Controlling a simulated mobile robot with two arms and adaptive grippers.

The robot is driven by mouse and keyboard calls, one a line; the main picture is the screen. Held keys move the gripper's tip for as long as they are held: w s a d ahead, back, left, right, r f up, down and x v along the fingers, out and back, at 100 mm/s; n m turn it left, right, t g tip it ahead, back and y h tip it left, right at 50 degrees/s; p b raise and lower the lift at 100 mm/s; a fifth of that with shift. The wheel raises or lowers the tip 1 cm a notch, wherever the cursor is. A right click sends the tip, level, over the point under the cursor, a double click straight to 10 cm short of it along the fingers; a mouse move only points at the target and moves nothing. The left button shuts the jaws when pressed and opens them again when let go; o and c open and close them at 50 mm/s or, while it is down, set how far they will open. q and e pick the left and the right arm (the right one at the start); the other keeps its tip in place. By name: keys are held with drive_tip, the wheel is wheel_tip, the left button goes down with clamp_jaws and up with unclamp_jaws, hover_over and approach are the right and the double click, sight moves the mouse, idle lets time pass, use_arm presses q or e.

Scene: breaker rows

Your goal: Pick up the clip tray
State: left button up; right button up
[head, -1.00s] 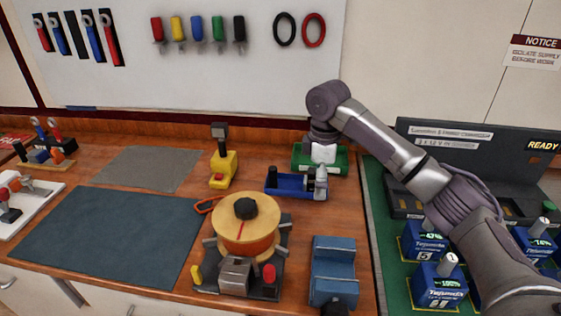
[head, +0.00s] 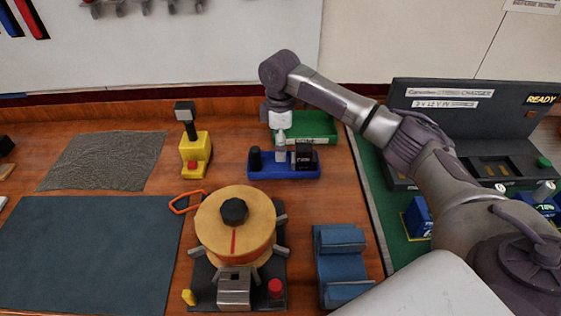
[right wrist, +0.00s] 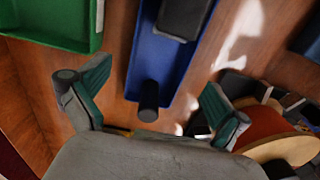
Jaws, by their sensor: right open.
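A blue tray (head: 262,173) lies on the wooden bench, with a black post at its left end and a black block at its right. A green open tray (head: 318,131) stands just behind it. No label shows which of them is the clip tray. My right gripper (head: 281,147) points down over the middle of the blue tray and partly hides it. In the right wrist view its fingers (right wrist: 153,103) are spread wide and empty, with the blue tray (right wrist: 160,60) and its post between them; the green tray (right wrist: 60,22) is at upper left. My left gripper is out of view.
A spool (head: 236,225) on a black stand is in front of the trays. A yellow device (head: 195,155) stands to their left, a blue cradle (head: 341,262) at front right. A charger station (head: 470,120) is to the right. Flat mats at left are bare.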

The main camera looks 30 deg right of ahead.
sight(281, 166)
drive_tip(key=shift+w+f, duration=0.1)
drive_tip(key=shift+f, duration=0.95)
drive_tip(key=f, duration=0.1)
drive_tip(key=f+p, duration=0.1)
drive_tip(key=f, duration=0.1)
drive_tip(key=shift+s+f, duration=0.3)
drive_tip(key=shift+f, duration=0.45)
drive_tip(key=c, duration=1.1)
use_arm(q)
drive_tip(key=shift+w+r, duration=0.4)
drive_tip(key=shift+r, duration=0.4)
use_arm(e)
drive_tip(key=shift+w+r, duration=0.1)
drive_tip(key=shift+c, duration=0.5)
